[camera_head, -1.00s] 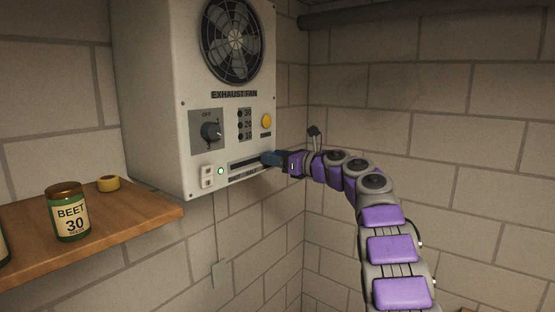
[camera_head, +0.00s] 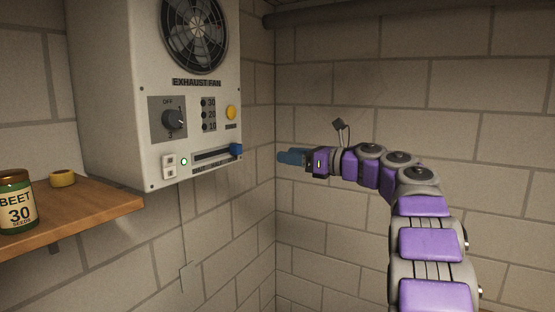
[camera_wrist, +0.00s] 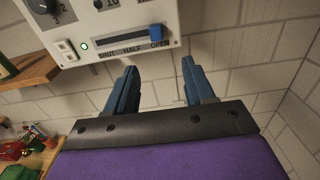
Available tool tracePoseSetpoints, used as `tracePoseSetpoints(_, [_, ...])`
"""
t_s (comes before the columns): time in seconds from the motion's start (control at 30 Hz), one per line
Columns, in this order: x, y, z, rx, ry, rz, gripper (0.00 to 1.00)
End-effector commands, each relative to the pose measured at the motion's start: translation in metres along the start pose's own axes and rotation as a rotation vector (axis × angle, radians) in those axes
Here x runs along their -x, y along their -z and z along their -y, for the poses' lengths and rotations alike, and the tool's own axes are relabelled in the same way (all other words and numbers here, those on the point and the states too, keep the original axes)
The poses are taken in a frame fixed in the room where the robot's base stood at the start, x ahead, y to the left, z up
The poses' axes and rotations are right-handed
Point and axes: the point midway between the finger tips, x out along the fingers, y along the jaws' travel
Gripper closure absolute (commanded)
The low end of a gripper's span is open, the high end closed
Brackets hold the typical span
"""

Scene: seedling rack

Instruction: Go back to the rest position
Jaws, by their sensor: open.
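My gripper (camera_head: 284,158) is at the end of my purple and grey arm, to the right of the exhaust fan box (camera_head: 148,110) and clear of it. In the wrist view its two blue fingers (camera_wrist: 162,82) are apart with nothing between them. The box's blue slider (camera_head: 236,150) stands at the right end of its slot. In the wrist view the slider (camera_wrist: 156,33) is above the word OPEN. A green light glows left of the slot. The dial points away from OFF, toward the lower right.
A wooden shelf (camera_head: 100,216) at the left holds a beet seed jar (camera_head: 17,205) and a yellow roll (camera_head: 62,178). The wrist view shows a cluttered wooden surface (camera_wrist: 40,160) at lower left. Block walls form a corner behind my gripper. A dark pipe (camera_head: 340,14) runs along the top.

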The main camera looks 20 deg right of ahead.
Motion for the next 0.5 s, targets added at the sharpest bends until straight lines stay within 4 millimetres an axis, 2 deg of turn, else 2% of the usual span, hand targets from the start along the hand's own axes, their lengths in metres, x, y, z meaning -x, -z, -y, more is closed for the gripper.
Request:
tracePoseSetpoints(0.17, [0.0106,0.0006,-0.0001,0.000,-0.002,-0.001,0.47])
tracePoseSetpoints(0.5, [0.0118,0.0003,0.0001,0.000,-0.002,0.000,0.47])
